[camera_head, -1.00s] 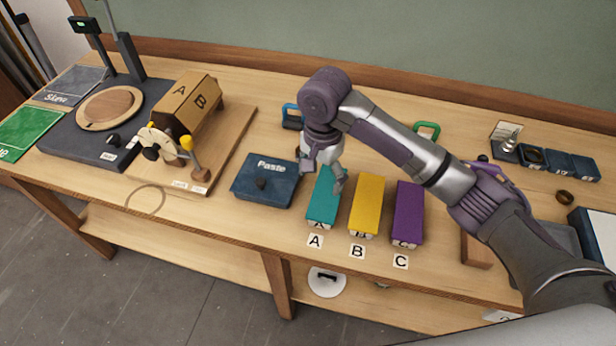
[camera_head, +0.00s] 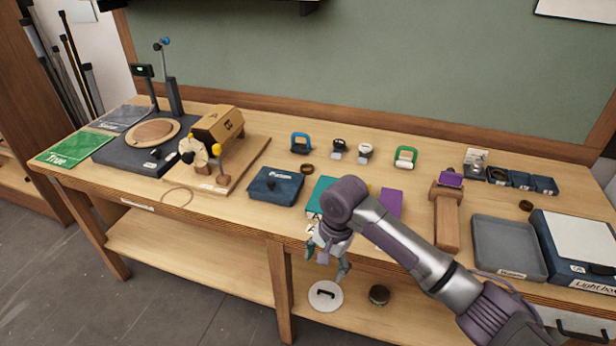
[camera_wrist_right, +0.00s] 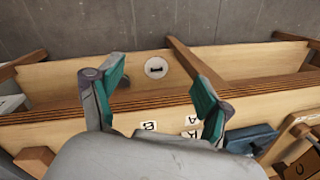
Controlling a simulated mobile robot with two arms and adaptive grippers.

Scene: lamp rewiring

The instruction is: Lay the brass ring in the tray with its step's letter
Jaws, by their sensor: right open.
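Two small brown-gold rings lie on the table in the head view. One ring (camera_head: 307,169) is behind the lidded Paste box, and the other ring (camera_head: 526,205) is at the right, by the light box. I cannot tell which is the brass ring. A teal block (camera_head: 320,194) and a purple block (camera_head: 389,204) show behind my arm; a yellow one between them is nearly hidden. Letter cards A and B (camera_wrist_right: 149,126) show in the wrist view. My right gripper (camera_head: 328,262) is open and empty at the table's front edge; its fingers (camera_wrist_right: 157,95) also show in the wrist view. My left gripper is out of view.
Small dark blue trays (camera_head: 545,185) stand at the back right, their letters unreadable. A grey tray (camera_head: 510,248) and the light box (camera_head: 575,250) stand at the right. The Paste box (camera_head: 275,186) is left of the blocks. A white disc (camera_head: 325,296) lies on the lower shelf.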

